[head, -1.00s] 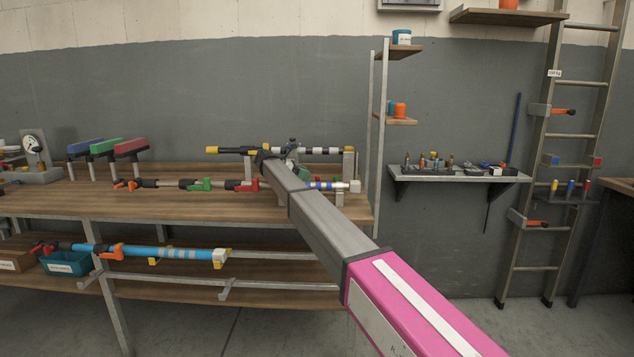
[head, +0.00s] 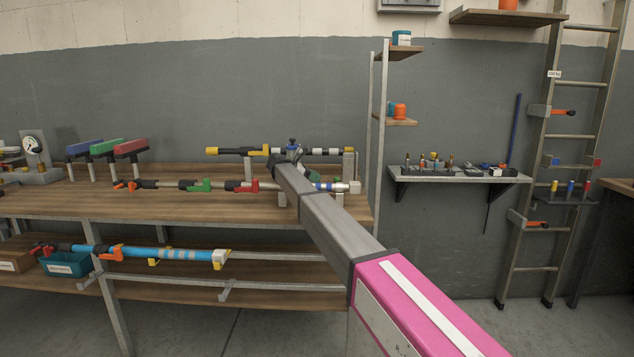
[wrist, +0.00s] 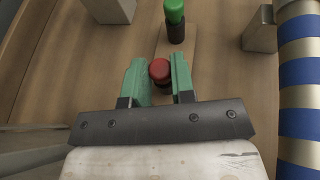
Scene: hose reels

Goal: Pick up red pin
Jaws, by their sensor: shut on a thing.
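The red pin (wrist: 159,70) shows in the wrist view as a round red head with a darker part below it, over a pale wooden strip. My gripper (wrist: 157,62) has its two green fingers on either side of the pin and is shut on it. The pin's lower end is hard to make out, so I cannot tell whether it is clear of the strip. In the head view my arm hides the pin and most of the gripper.
A green pin (wrist: 174,12) in a black collar stands just beyond. A blue-and-white striped tube (wrist: 298,95) runs along the right, with a grey block (wrist: 260,30) beside it. Another block (wrist: 110,8) is at upper left. The workbench (head: 60,200) holds several hose parts.

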